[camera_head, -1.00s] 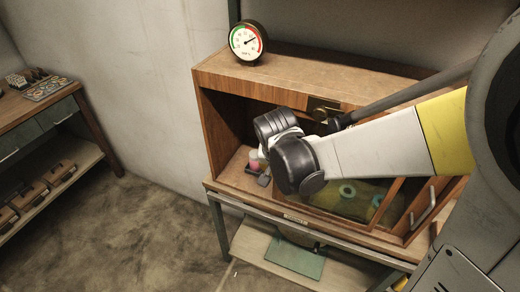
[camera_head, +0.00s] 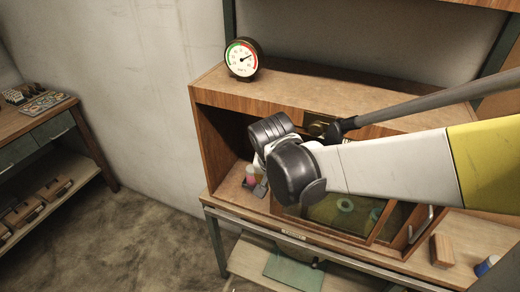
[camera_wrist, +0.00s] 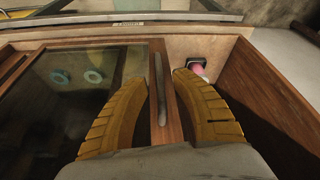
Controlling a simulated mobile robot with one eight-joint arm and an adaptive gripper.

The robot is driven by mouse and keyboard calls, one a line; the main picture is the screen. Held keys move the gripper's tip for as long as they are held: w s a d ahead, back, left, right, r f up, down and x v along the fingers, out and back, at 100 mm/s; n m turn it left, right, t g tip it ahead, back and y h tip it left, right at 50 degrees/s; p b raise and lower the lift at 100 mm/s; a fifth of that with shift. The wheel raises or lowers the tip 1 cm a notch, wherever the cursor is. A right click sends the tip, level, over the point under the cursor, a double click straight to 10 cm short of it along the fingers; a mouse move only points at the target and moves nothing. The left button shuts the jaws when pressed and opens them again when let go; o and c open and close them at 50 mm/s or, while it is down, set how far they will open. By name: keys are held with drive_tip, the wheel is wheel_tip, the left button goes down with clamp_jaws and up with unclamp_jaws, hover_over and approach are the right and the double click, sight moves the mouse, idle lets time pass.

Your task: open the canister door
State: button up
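The canister door (camera_wrist: 101,88) is a dark glass pane in a brown wooden frame on the cabinet front. In the wrist view its wooden stile, with a long metal handle (camera_wrist: 159,88), stands between my two yellow fingers. My gripper (camera_wrist: 161,78) is open, one finger on each side of the stile; firm contact cannot be made out. In the head view the glass door (camera_head: 335,214) shows below my arm, and my wrist hides its left edge. A pink and white canister (camera_head: 251,174) stands in the open left bay; it also shows in the wrist view (camera_wrist: 197,67).
A round gauge (camera_head: 242,59) stands on top of the wooden cabinet (camera_head: 290,92). Another framed panel with a metal handle (camera_head: 421,224) is at the right. A wooden block (camera_head: 441,250) and a blue-and-white item (camera_head: 486,265) lie right of it. A side table (camera_head: 45,130) is at left.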

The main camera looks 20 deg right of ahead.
drive_tip(key=v, duration=0.8)
drive_tip(key=shift+r, duration=0.4)
drive_tip(key=shift+s, duration=0.15)
drive_tip(key=s+d+f+n+t+y+b, duration=0.1)
drive_tip(key=s+d+f+n+t+y, duration=0.1)
drive_tip(key=s+n, duration=0.3)
drive_tip(key=shift+s+d+t+b, duration=0.3)
drive_tip(key=shift+s+t, duration=0.2)
drive_tip(key=shift+s, duration=1.6)
